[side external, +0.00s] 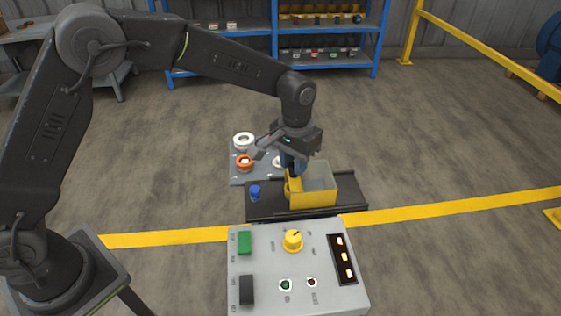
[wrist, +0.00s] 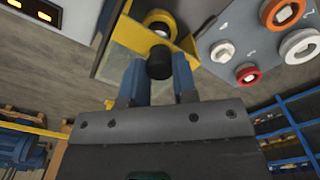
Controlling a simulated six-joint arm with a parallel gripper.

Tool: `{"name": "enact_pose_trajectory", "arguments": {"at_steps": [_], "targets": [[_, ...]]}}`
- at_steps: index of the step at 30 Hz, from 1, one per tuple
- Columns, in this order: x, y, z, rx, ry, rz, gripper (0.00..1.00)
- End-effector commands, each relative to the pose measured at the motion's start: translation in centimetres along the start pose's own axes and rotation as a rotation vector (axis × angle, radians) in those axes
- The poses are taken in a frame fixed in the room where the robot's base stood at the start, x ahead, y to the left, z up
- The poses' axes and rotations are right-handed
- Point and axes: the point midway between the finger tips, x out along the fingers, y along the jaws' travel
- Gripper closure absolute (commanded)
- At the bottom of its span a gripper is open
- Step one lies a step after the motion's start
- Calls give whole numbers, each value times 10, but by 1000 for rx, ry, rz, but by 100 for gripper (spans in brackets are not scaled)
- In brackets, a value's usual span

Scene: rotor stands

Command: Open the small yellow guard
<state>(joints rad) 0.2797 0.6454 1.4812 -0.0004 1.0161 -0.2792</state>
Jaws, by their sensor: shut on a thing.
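The small yellow guard (side external: 313,198) is a box with yellow walls and clear-looking panels, standing on a dark rail base in the side view. It also shows in the wrist view (wrist: 187,44), at the top middle. My gripper (side external: 291,172) is at the guard's left side, pointing down. In the wrist view, my gripper's blue fingers (wrist: 158,76) stand on either side of a black knob (wrist: 159,63) next to the guard's yellow edge, and are shut on it. Whether the guard's lid is raised I cannot tell. The fingertips' contact is partly hidden.
A control box (side external: 262,262) with a yellow dial (side external: 292,240) stands in front of the guard. A blue cap (side external: 255,193) is on the base, left of the guard. A grey plate (side external: 238,179) with white and orange rings lies behind. Shelves stand far back.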

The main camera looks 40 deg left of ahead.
Motion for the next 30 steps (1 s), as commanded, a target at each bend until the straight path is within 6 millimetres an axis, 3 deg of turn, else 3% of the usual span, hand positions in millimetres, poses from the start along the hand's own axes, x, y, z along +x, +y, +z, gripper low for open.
{"name": "enact_pose_trajectory", "arguments": {"at_steps": [12, 26, 27, 30], "targets": [[0, 44, -46, 0, 4, 1, 100], [-1, 50, -51, -1, 5, 1, 100], [-1, 50, -51, -1, 5, 1, 71], [-1, 50, -51, -1, 4, 0, 61]]}}
